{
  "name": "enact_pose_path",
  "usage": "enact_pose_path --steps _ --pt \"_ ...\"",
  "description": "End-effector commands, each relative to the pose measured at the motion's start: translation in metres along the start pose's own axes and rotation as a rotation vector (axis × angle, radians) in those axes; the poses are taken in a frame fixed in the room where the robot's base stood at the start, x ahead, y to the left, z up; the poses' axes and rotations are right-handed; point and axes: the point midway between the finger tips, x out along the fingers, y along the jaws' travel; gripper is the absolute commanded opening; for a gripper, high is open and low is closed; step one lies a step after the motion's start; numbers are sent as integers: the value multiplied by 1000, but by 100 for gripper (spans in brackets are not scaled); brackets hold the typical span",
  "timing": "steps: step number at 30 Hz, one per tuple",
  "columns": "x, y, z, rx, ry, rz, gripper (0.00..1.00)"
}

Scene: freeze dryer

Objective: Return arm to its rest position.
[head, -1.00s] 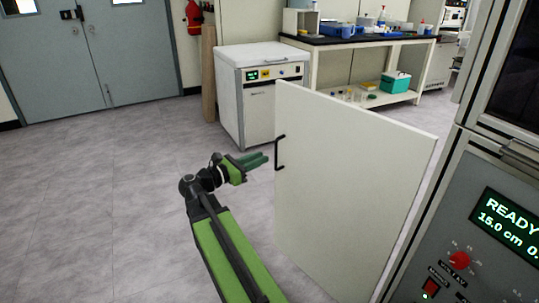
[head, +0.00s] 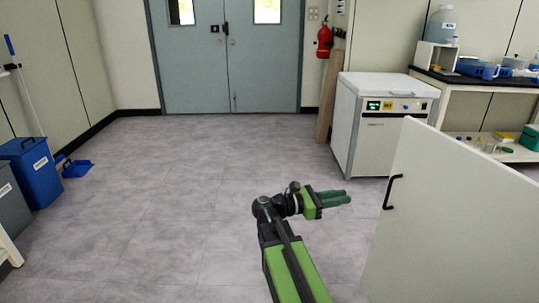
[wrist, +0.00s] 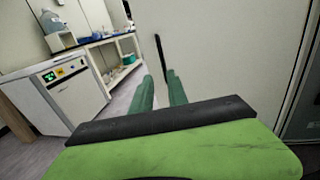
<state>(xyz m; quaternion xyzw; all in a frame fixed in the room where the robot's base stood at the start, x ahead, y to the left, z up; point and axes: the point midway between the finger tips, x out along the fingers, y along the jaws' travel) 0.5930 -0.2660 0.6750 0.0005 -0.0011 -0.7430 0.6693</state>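My green arm reaches forward over the floor in the head view. My gripper (head: 337,198) is at its end, pointing right towards an open white door panel (head: 455,220) with a black handle (head: 392,192). The fingertips stand apart from the handle, with floor showing between them. In the wrist view my gripper (wrist: 162,90) shows two green fingers with a gap between them and nothing held. The white panel (wrist: 220,60) and its dark handle (wrist: 160,57) lie beyond the fingers.
A white cabinet (head: 375,145) stands behind the panel, beside a bench (head: 480,83). Blue bins (head: 32,170) and a dustpan (head: 76,168) are at the left wall. Grey double doors (head: 225,60) are at the back. The floor left of my arm is clear.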

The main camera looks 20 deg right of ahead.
Motion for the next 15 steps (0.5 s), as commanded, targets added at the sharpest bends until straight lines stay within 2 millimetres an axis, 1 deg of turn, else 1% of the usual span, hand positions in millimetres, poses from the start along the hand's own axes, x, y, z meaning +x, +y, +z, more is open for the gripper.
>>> enact_pose_path --steps 1,2,4,5,8,9,11,12,14,15 --pt "0 0 0 0 0 0 19" --pt "-1 0 4 0 0 2 19" --pt "-7 1 17 0 2 12 19" --pt "-9 -1 13 -2 40 17 19" --pt "-20 -6 -24 28 224 26 19" --pt "-28 -8 -42 74 316 21 19" --pt "-44 -12 -70 164 462 -1 19" --pt "-57 -16 -88 235 565 -29 19" --pt "-81 -20 -115 350 721 -93 19" --pt "-100 -24 -132 430 821 -151 19"
